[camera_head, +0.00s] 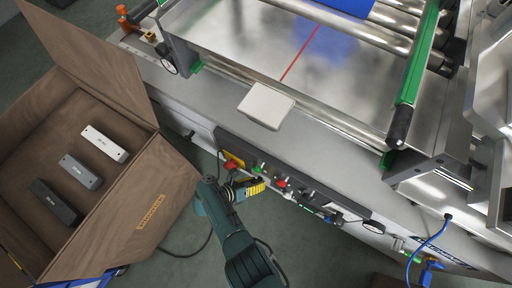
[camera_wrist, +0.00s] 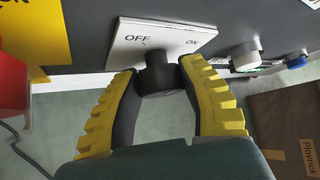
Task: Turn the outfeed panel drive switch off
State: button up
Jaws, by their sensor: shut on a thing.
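The drive switch is a black knob (camera_wrist: 158,78) on a white plate (camera_wrist: 195,38) marked OFF on the left and ON on the right. My gripper (camera_wrist: 160,70) has its yellow-ribbed fingers closed on the knob, one on each side. The knob's pointer is not clear, so I cannot tell which mark it faces. In the head view my gripper (camera_head: 258,185) is at the dark panel (camera_head: 345,203) on the machine's front side; the arm and fingers hide the switch there.
A red button (camera_wrist: 12,82) and yellow label (camera_wrist: 35,35) are left of the switch. A white button (camera_wrist: 245,56) and blue button (camera_wrist: 297,61) are right. An open brown box (camera_head: 150,200) holding three blocks stands left of my arm. A white block (camera_head: 267,105) sits on the machine's ledge.

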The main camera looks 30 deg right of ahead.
jog(key=shift+s+f, duration=0.1)
jog(key=shift+f, duration=0.05)
dwell(0.4)
jog(key=o, duration=1.2)
jog(key=shift+c, duration=0.2)
jog(key=shift+a+r, duration=0.35)
jog(key=v, duration=1.1)
jog(key=shift+a, duration=0.1)
